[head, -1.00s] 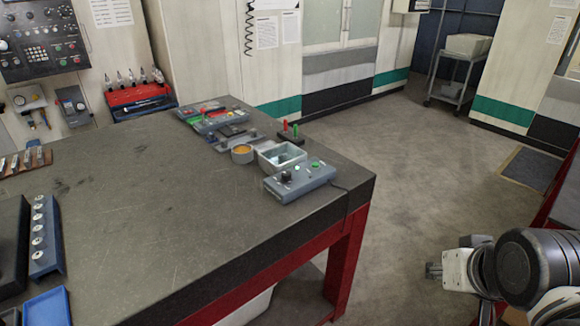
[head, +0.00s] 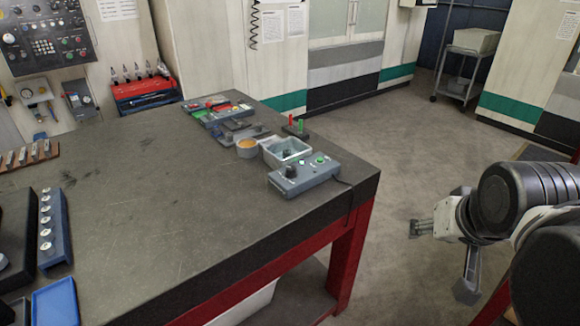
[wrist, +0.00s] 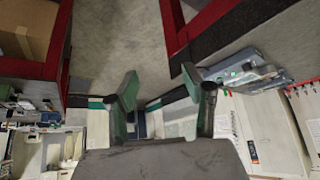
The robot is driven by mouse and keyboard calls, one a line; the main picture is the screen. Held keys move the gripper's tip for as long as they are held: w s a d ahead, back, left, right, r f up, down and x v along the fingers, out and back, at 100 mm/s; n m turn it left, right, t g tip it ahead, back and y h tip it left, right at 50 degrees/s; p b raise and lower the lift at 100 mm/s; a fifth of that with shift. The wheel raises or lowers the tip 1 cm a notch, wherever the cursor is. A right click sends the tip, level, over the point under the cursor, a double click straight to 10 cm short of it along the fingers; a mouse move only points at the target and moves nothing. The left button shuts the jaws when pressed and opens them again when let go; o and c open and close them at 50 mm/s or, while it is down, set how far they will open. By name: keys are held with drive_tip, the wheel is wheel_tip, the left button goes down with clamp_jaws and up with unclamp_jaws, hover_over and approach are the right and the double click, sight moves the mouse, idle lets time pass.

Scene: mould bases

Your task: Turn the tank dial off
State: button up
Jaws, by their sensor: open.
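A grey control box (head: 308,174) sits near the right corner of the dark workbench. A black dial (head: 291,171) stands on its left part, with lit green buttons to the right of it. An open-topped pale tank (head: 285,150) stands right behind the box; a cable leaves the box's right side. My gripper (head: 414,228) is off the bench to the right, above the floor, well apart from the dial. In the wrist view my gripper (wrist: 168,92) shows two spread fingers with nothing between them. The box's grey side and a green button (wrist: 240,72) seem to show at the right there.
The workbench (head: 150,220) has a red frame. A round orange-topped cup (head: 247,148), red and green upright pieces (head: 296,126) and trays of parts (head: 215,112) stand behind the box. Floor between bench and gripper is clear. A cart (head: 465,70) stands far back.

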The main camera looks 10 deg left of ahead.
drive_tip(key=w+a+r, duration=0.5)
drive_tip(key=w+a, duration=0.1)
drive_tip(key=w, duration=0.4)
drive_tip(key=m+g+p, duration=0.1)
drive_tip(key=g+p, duration=0.2)
hover_over(291, 168)
drive_tip(key=s, duration=0.5)
wheel_tip(291, 168, down, 5)
drive_tip(key=x, duration=1.3)
drive_tip(key=shift+w, duration=0.25)
clamp_jaws()
drive_tip(key=shift+t, duration=0.3)
